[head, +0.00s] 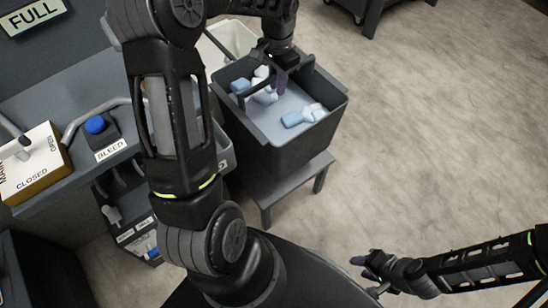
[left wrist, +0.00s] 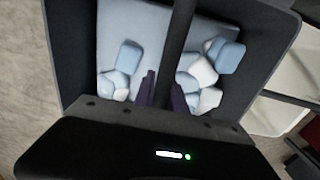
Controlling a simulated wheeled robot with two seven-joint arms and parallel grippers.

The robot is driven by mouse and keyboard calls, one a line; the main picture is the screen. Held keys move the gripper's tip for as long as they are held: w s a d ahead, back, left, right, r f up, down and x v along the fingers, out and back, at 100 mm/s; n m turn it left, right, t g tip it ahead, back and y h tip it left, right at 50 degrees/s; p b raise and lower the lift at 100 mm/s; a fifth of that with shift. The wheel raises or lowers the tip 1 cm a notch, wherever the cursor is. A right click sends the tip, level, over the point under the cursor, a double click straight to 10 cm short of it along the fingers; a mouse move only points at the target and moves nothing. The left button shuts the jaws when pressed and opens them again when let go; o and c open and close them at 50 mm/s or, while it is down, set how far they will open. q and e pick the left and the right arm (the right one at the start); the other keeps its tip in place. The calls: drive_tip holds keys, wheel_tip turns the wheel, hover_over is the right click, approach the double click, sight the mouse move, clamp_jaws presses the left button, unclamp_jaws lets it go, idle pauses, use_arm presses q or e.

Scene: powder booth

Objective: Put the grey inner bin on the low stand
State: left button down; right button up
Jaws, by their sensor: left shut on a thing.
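The grey inner bin (head: 312,146) is at the upper middle of the head view, over the low stand (head: 318,168). It looks upright; I cannot tell for sure whether its base touches the stand top. Blue and white pieces lie inside it. My left gripper (head: 280,85) reaches over the bin and is shut on its dark handle bar (head: 256,86). In the left wrist view, the purple fingers (left wrist: 163,92) are at the bar, above the bin floor (left wrist: 125,30). My right gripper (head: 366,277) is empty at the lower right, its fingers apart.
A white container (head: 235,38) stands behind the bin. A dark compartment (head: 125,215) is below. The floor (head: 440,120) at right is clear.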

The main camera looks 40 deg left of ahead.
sight(274, 106)
use_arm(q)
drive_tip(key=shift+s+a, duration=0.1)
drive_tip(key=shift+a, duration=0.45)
use_arm(e)
drive_tip(key=shift+f, duration=0.45)
use_arm(q)
drive_tip(key=shift+f, duration=0.1)
drive_tip(key=shift+f+b, duration=0.75)
drive_tip(key=shift+f, duration=2.3)
use_arm(e)
drive_tip(key=shift+f, duration=0.65)
use_arm(q)
drive_tip(key=shift+f+b, duration=0.4)
drive_tip(key=shift+f, duration=1.5)
use_arm(e)
drive_tip(key=shift+f, duration=0.4)
